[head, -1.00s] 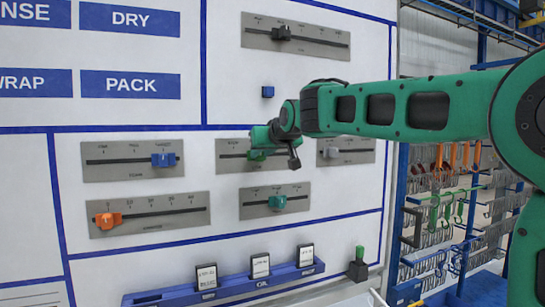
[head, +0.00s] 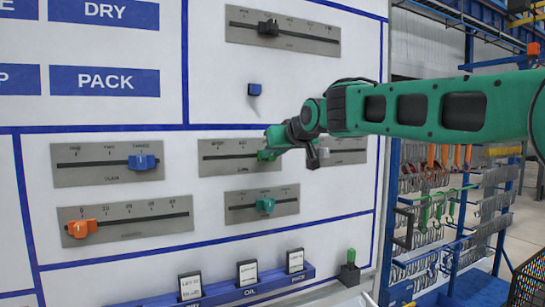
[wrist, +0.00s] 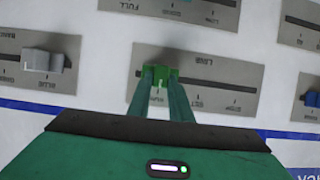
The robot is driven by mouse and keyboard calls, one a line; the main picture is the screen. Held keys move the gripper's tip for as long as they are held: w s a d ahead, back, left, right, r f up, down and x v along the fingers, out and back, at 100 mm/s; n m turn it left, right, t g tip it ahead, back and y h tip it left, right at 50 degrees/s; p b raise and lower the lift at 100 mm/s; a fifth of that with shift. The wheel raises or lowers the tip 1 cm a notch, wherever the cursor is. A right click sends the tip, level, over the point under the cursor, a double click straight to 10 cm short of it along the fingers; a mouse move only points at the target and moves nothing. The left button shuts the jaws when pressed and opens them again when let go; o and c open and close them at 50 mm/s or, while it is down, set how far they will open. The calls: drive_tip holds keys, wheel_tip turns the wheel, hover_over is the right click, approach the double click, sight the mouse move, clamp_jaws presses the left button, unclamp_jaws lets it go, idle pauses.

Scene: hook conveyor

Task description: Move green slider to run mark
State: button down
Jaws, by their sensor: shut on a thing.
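The green slider (head: 268,155) sits in the slot of a grey plate (head: 215,168) on the white wall panel. My gripper (head: 274,149) reaches it from the right and hides the plate's right part. In the wrist view, the two fingers (wrist: 160,80) are shut on the green slider (wrist: 160,71), one on each side. There the picture is turned over, and the slider stands toward the left end of the slot, the right end in the head view. A mark shows between the fingers, but I cannot read it surely; the labels are small.
A teal slider (head: 265,206) is just below. A blue slider (head: 143,162) and an orange slider (head: 82,228) are to the left. A blue ledge with cards (head: 220,290) runs below. A hanging rack (head: 430,200) stands right.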

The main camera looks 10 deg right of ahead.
drive_tip(key=c, duration=1.6)
unclamp_jaws()
drive_tip(key=shift+w+d, duration=0.1)
drive_tip(key=shift+d, duration=0.35)
drive_tip(key=shift+a, duration=0.15)
drive_tip(key=v, duration=1)
drive_tip(key=shift+s, duration=0.3)
